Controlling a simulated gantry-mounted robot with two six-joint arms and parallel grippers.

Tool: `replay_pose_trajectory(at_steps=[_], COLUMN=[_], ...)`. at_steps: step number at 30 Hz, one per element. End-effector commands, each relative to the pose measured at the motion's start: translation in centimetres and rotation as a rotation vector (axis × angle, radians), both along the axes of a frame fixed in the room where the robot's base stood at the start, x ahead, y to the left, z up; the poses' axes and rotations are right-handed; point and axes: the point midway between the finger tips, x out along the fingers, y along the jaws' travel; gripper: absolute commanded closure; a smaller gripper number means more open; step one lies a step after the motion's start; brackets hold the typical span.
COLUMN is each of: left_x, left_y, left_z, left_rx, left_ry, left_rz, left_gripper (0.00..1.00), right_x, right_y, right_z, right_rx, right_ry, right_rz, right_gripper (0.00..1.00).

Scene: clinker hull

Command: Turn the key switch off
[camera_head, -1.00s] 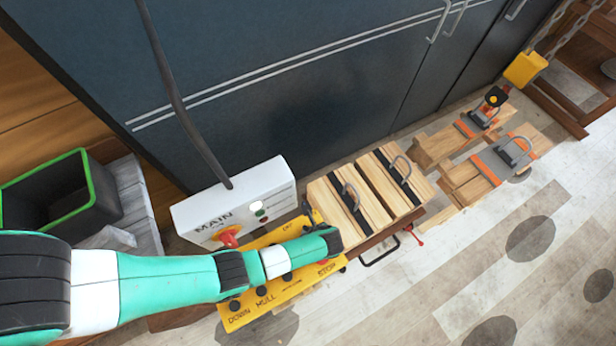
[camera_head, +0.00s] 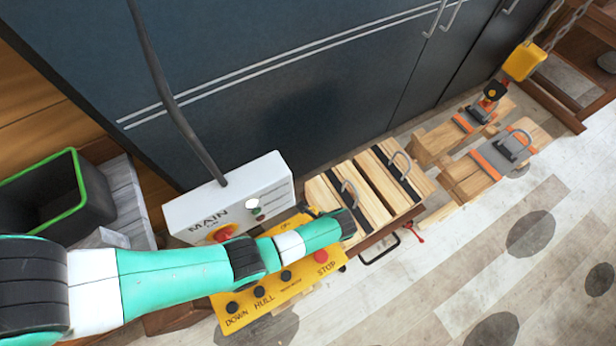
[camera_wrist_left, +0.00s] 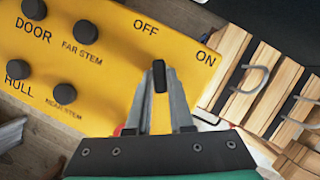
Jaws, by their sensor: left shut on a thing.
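The yellow control panel (camera_head: 290,285) lies below the white MAIN box, with several black knobs and a red STOP button (camera_head: 320,257). In the left wrist view the panel (camera_wrist_left: 110,60) shows OFF and ON labels. My left gripper (camera_wrist_left: 160,85) is shut on the black key (camera_wrist_left: 159,78) of the key switch, below these labels. The key's upper end points roughly at OFF, with ON to its right. The switch base is hidden by the fingers. In the head view my left arm covers the panel's upper part and hides the gripper. My right gripper is not in view.
The white MAIN box (camera_head: 270,178) with a red knob (camera_head: 224,234) stands behind the panel. Wooden blocks with metal handles (camera_head: 335,205) sit close to its right. A black bin with green rim (camera_head: 75,165) is at left. The floor at lower right is clear.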

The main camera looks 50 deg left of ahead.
Motion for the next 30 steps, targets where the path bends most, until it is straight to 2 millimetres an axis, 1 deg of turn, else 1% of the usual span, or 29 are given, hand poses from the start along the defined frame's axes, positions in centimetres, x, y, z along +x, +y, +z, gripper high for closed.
replay_pose_trajectory(at_steps=[7, 8, 12, 13, 20, 23, 26, 30], left_x=[0.0, 0.0, 0.0, 0.0, 0.0, 0.1, 0.4, 1.0], left_y=[0.0, 0.0, 0.0, 0.0, 0.0, -0.2, -0.6, -1.7], left_z=[0.0, 0.0, 0.0, 0.0, 0.0, 0.4, 1.8, 4.8], left_rx=[-0.001, 0.0, 0.0, 0.0, 0.0, -0.001, -0.001, -0.002], left_ry=[0.0, 0.0, 0.0, 0.0, 0.0, -0.001, -0.003, -0.006], left_rz=[0.002, 0.002, 0.001, 0.001, 0.0, 0.0, -0.002, -0.002], left_gripper=[1.0, 0.77, 0.51, 0.5, 0.5, 0.5, 0.5, 0.5], right_x=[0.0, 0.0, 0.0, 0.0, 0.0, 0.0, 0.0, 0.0], right_y=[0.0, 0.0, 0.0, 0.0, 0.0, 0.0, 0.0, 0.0], right_z=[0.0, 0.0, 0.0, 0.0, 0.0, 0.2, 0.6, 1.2], right_rx=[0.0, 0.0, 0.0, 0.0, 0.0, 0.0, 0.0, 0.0], right_ry=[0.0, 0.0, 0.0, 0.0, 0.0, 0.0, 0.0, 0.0], right_rz=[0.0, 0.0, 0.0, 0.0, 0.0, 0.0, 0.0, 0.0], right_gripper=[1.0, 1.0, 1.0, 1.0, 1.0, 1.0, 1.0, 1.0])
